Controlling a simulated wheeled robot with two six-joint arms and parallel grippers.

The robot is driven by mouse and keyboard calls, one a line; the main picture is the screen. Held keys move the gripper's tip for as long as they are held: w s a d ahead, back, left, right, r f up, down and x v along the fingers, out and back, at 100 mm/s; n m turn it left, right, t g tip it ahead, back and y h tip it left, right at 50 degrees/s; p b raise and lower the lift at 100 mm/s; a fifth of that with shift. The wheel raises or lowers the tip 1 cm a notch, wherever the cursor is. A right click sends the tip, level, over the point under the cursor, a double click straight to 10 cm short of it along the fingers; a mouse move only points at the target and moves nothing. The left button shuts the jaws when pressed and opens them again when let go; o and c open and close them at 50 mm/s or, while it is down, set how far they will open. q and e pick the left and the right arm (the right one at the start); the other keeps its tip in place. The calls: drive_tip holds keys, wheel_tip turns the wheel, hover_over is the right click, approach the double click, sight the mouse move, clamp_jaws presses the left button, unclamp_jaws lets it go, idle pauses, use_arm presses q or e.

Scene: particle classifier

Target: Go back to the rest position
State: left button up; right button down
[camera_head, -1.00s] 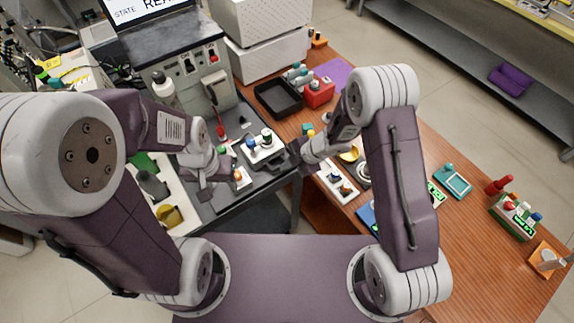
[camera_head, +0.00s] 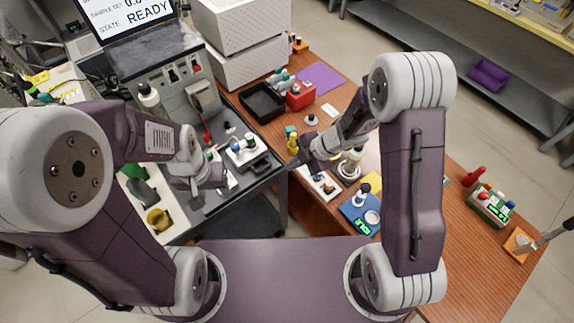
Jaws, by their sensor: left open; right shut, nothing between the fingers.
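My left gripper (camera_head: 198,196) hangs over the front edge of the grey machine bench, its fingers apart with nothing between them. Its arm comes in from the left. My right gripper (camera_head: 294,164) points left near the corner where the grey bench meets the wooden table. It looks shut and holds nothing. A white tray with small vials (camera_head: 247,150) sits on the grey bench between the two grippers, apart from both. Parts of the bench and table are hidden behind my arms.
The wooden table (camera_head: 470,255) carries a black bin (camera_head: 262,103), a red box (camera_head: 300,97), a purple mat (camera_head: 321,78), a blue device (camera_head: 362,213) and a green vial rack (camera_head: 489,206). The machine's screen (camera_head: 128,12) reads READY. White boxes (camera_head: 250,64) stand behind.

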drive_tip(key=w+d+r+m+t+h+b, duration=0.1)
drive_tip(key=w+d+r+m+t, duration=0.1)
drive_tip(key=w+r, duration=0.15)
drive_tip(key=w+d+r+m+t+b, duration=0.1)
drive_tip(key=w+d+r+m+t, duration=0.15)
drive_tip(key=r, duration=0.25)
drive_tip(key=s+d+r+m+t+h, duration=0.15)
drive_tip(key=d+m+h, duration=0.25)
drive_tip(key=d+m, duration=0.4)
drive_tip(key=s+d+f+m+g, duration=0.1)
drive_tip(key=s+f+m+g, duration=0.1)
drive_tip(key=s+m, duration=0.4)
drive_tip(key=s+d+f+m+g+h, duration=0.1)
drive_tip(key=s+m+g, duration=0.3)
drive_tip(key=s, duration=0.6)
drive_tip(key=shift+s+f+m+g, duration=0.3)
drive_tip(key=shift+s+f+m, duration=0.05)
drive_tip(key=shift+f+m, duration=0.55)
